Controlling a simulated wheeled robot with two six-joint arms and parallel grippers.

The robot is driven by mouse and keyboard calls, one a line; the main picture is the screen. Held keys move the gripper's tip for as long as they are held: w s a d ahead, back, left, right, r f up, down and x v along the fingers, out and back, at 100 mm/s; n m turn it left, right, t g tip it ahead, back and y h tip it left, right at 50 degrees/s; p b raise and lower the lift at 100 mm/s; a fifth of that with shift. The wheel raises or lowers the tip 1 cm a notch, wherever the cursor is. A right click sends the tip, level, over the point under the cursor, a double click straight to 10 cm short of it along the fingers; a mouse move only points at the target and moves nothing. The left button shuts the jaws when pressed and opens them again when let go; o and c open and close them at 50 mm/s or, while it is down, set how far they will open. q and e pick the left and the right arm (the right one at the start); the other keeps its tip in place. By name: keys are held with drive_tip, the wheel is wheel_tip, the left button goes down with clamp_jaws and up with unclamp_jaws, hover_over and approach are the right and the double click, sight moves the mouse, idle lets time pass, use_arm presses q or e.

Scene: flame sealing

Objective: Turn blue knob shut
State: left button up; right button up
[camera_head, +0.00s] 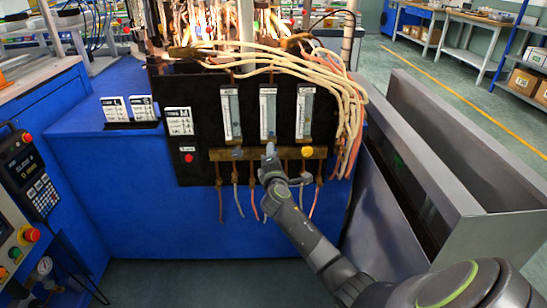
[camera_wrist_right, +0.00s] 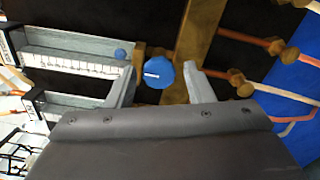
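The blue knob (camera_wrist_right: 159,75) sits on the brass bar (camera_wrist_right: 196,37) and carries a white mark on its face. In the wrist view it lies between the two fingertips of my right gripper (camera_wrist_right: 159,72), with a visible gap on either side. My right gripper is open. In the head view my right gripper (camera_head: 270,160) is at the brass bar below the middle flow meter (camera_head: 268,113), and it hides the blue knob there. My left gripper is in neither view.
A yellow knob (camera_head: 307,151) and a grey-blue knob (camera_head: 237,152) flank my right gripper on the bar. A red button (camera_head: 188,157) is at the left. Pale hoses (camera_head: 290,62) hang over the panel's top and right side. A grey metal trough (camera_head: 420,180) stands at right.

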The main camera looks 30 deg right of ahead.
drive_tip(key=shift+o, duration=0.2)
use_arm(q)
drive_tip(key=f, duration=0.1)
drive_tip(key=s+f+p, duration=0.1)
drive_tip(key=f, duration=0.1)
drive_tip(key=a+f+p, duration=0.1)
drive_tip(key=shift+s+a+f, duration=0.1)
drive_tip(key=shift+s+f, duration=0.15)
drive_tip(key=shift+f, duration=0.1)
use_arm(e)
drive_tip(key=v, duration=1.7)
drive_tip(key=shift+s, duration=0.2)
